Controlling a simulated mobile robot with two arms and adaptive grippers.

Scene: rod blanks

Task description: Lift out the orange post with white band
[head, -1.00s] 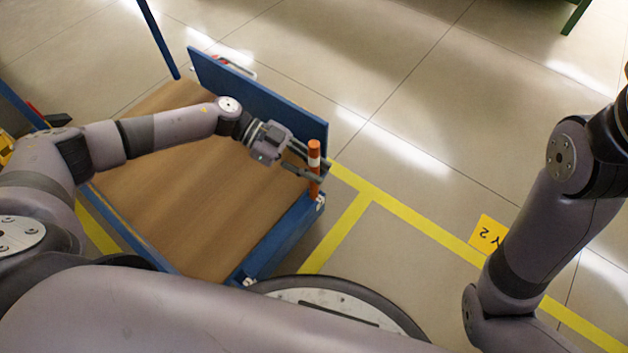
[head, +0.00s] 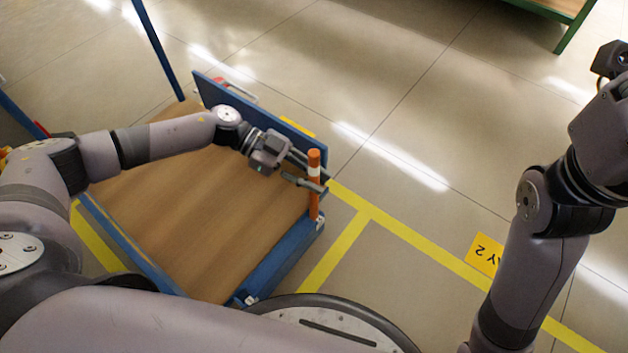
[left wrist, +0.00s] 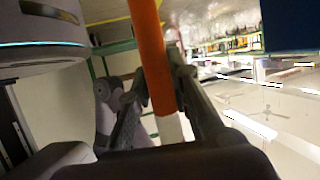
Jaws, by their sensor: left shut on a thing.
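The orange post (head: 314,200) with a white band (head: 314,170) stands about upright at the near right corner of the blue cart. Its lower end meets the corner fitting (head: 319,222); I cannot see how much is inside. My left gripper (head: 318,180) is shut on the post near the white band, reaching in from the left over the deck. In the left wrist view the orange post (left wrist: 147,50) runs between the fingers, with the white band (left wrist: 169,129) low between them. Only the right arm's links show at the right; its gripper is not visible.
The cart has a brown deck (head: 200,220) and a blue end panel (head: 260,115) close behind my left gripper. A blue upright (head: 157,50) rises at its far corner. Floor with yellow lines (head: 410,237) is clear to the right. A green-legged table (head: 560,15) stands at the far right.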

